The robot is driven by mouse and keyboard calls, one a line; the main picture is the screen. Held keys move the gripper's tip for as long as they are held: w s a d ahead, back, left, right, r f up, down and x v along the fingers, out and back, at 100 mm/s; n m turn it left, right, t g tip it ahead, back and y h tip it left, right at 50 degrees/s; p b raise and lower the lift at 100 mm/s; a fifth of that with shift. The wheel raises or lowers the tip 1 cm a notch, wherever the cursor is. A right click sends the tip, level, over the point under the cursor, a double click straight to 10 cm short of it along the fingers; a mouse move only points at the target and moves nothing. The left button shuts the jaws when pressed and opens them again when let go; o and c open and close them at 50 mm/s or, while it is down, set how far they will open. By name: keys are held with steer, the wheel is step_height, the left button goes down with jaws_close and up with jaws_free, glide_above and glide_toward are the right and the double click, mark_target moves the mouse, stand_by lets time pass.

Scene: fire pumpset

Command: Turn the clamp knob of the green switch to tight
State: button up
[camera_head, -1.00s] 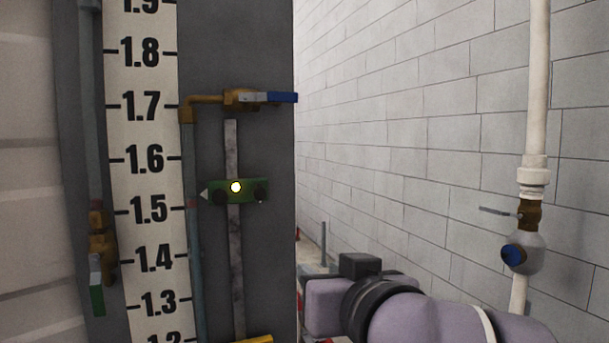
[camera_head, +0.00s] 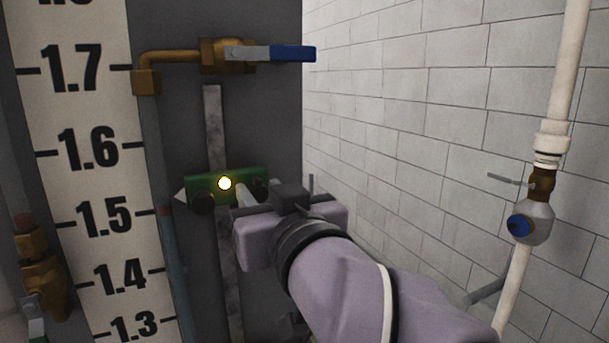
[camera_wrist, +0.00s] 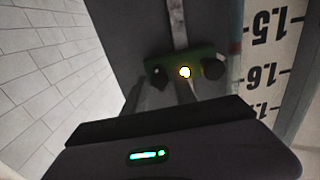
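The green switch (camera_head: 243,176) sits on a grey vertical rail, with a lit yellow lamp (camera_head: 225,183) at its middle. A larger dark knob (camera_head: 203,203) is at its left end and a smaller dark knob (camera_head: 262,189) at its right end. A pale pointer is at the far left. In the wrist view the switch (camera_wrist: 168,63) appears with the small knob (camera_wrist: 158,77) left and the large knob (camera_wrist: 212,70) right. My gripper (camera_wrist: 160,90) is open before the small knob, one pale finger between it and the lamp. Contact cannot be told.
A level scale (camera_head: 95,150) stands left of the switch. A brass valve with a blue lever (camera_head: 293,53) is above it, and a thin vertical pipe (camera_head: 170,250) is between scale and rail. A block wall (camera_head: 420,110) and a white pipe with a valve (camera_head: 535,220) are at right.

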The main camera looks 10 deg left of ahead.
steer(key=shift+s+d, duration=0.1)
steer(key=shift+s, duration=0.1)
jaws_close()
steer(key=shift+m+b, duration=0.35)
steer(key=shift+m, duration=0.05)
steer(key=m+b, duration=0.2)
steer(key=m, duration=0.1)
steer(key=shift+d+f, duration=0.1)
steer(key=m+b, duration=0.2)
steer(key=m, duration=0.7)
steer(key=shift+w+d+m+b, duration=0.1)
steer(key=shift+m+b, duration=0.3)
steer(key=m, duration=0.4)
steer(key=shift+m+b, duration=0.3)
